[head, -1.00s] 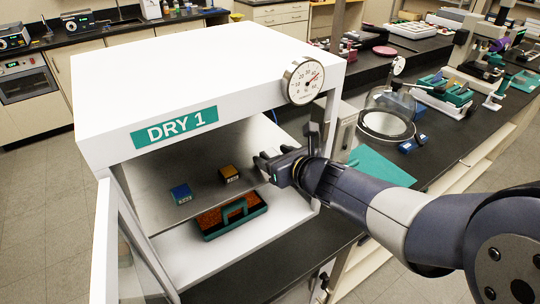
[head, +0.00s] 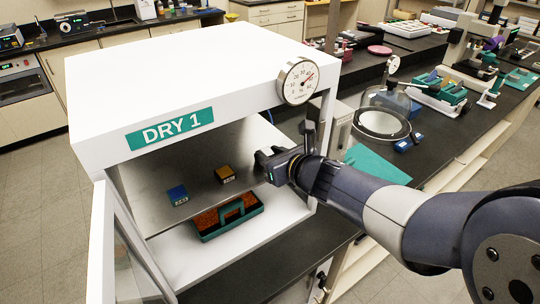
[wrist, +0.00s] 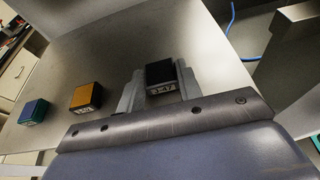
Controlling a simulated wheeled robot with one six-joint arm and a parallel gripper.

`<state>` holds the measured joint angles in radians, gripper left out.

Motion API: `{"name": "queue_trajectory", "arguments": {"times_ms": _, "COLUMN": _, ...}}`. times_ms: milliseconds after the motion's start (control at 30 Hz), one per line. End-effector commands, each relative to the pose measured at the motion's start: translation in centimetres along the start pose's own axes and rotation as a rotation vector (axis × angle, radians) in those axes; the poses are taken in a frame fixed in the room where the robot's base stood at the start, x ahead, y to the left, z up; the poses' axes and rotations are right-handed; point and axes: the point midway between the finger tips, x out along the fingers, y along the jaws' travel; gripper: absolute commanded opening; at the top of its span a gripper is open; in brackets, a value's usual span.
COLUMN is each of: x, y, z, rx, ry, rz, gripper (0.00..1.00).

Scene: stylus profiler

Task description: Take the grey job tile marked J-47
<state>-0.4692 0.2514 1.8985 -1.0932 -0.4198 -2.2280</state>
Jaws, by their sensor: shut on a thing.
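The grey job tile (wrist: 160,76), with a label that reads like J-47, is between the fingers of my gripper (wrist: 158,88) in the wrist view. The gripper is shut on it, inside the open white cabinet marked DRY 1 (head: 255,95). In the head view my gripper (head: 266,163) is at the right part of the metal shelf (head: 160,165), and the tile is hidden there. I cannot tell whether the tile touches the shelf.
A yellow tile (head: 225,173) and a blue tile (head: 178,194) sit on the shelf left of my gripper. A teal tray of orange beads (head: 210,222) is below. The cabinet's right post and dial (head: 299,81) are close to my arm. The glass door (head: 118,255) stands open.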

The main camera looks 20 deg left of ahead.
Motion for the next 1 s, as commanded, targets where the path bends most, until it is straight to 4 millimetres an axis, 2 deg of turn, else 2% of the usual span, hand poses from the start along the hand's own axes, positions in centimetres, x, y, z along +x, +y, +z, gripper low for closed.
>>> {"name": "queue_trajectory", "arguments": {"times_ms": 267, "x": -1.2, "y": 0.0, "z": 3.3, "rx": -0.003, "ry": -0.003, "rz": -0.002, "gripper": 0.12}}
{"name": "queue_trajectory", "arguments": {"times_ms": 467, "x": -5.2, "y": -0.1, "z": 1.4, "rx": -0.001, "ry": -0.003, "rz": -0.005, "gripper": 0.12}}
{"name": "queue_trajectory", "arguments": {"times_ms": 800, "x": -13.2, "y": -0.1, "z": -1.5, "rx": -0.001, "ry": -0.003, "rz": -0.007, "gripper": 0.12}}
{"name": "queue_trajectory", "arguments": {"times_ms": 1000, "x": -16.3, "y": -0.1, "z": -2.6, "rx": -0.001, "ry": -0.002, "rz": -0.005, "gripper": 0.12}}
